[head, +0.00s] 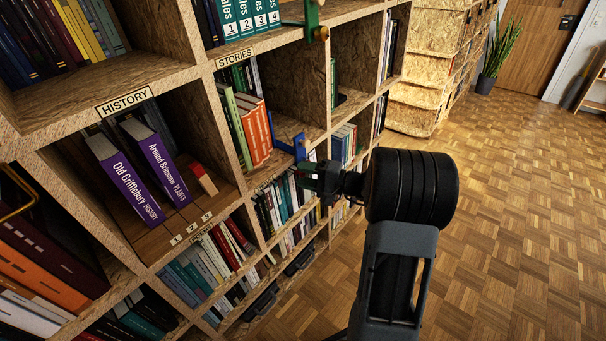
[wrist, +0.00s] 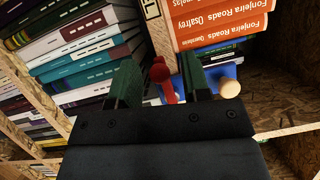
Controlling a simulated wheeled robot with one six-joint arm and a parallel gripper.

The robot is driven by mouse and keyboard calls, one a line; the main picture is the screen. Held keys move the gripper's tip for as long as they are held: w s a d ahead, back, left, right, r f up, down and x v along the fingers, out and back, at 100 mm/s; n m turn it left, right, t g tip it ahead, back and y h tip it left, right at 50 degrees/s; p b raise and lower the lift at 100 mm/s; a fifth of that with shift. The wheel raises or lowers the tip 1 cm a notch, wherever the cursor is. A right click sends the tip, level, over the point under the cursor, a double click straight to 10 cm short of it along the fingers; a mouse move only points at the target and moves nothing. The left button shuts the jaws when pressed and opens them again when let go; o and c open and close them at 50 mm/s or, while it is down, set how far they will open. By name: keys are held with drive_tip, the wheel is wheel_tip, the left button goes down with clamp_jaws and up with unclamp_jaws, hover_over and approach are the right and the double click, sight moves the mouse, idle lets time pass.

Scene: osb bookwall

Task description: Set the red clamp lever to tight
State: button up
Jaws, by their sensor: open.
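The red clamp lever (wrist: 163,82) shows in the wrist view, standing between my gripper's two fingers. I cannot tell whether a finger touches it. A blue clamp part (wrist: 222,74) lies right of it, with a pale round knob (wrist: 230,88) in front. My gripper (wrist: 158,72) is open with green fingers, one on each side of the lever. In the head view my gripper (head: 312,176) is at the shelf front just below the clamp, and the lever is not clearly visible there.
Orange books (wrist: 222,22) stand close above the clamp in the wrist view. Book rows fill the left side there. In the head view the history compartment holds purple books (head: 125,180) and a red-and-wood block (head: 203,178). Parquet floor (head: 510,200) is clear at right.

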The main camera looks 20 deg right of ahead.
drive_tip(key=p+v, duration=0.2)
drive_tip(key=v, duration=1.1)
drive_tip(key=shift+p, duration=0.4)
drive_tip(key=s+a+r+n+g+h+p, duration=0.25)
drive_tip(key=a+r+g+p, duration=0.25)
drive_tip(key=a+r+p, duration=0.35)
drive_tip(key=s+a+r+n+g+h+p, duration=0.25)
drive_tip(key=a+r+g+p, duration=0.25)
drive_tip(key=a+r+p, duration=0.35)
drive_tip(key=s+a+r+n+h+p, duration=0.1)
drive_tip(key=s+r+h+p, duration=0.1)
drive_tip(key=r+p, duration=0.3)
drive_tip(key=s+a+r+n+t+h+p, duration=0.1)
drive_tip(key=s+r+h+p, duration=0.1)
drive_tip(key=r+p, duration=0.3)
drive_tip(key=s+a+r+n+h+p, duration=0.1)
drive_tip(key=s+r+h+p, duration=0.2)
drive_tip(key=r+p, duration=0.3)
drive_tip(key=shift+n+h, duration=0.4)
drive_tip(key=shift+h, duration=0.1)
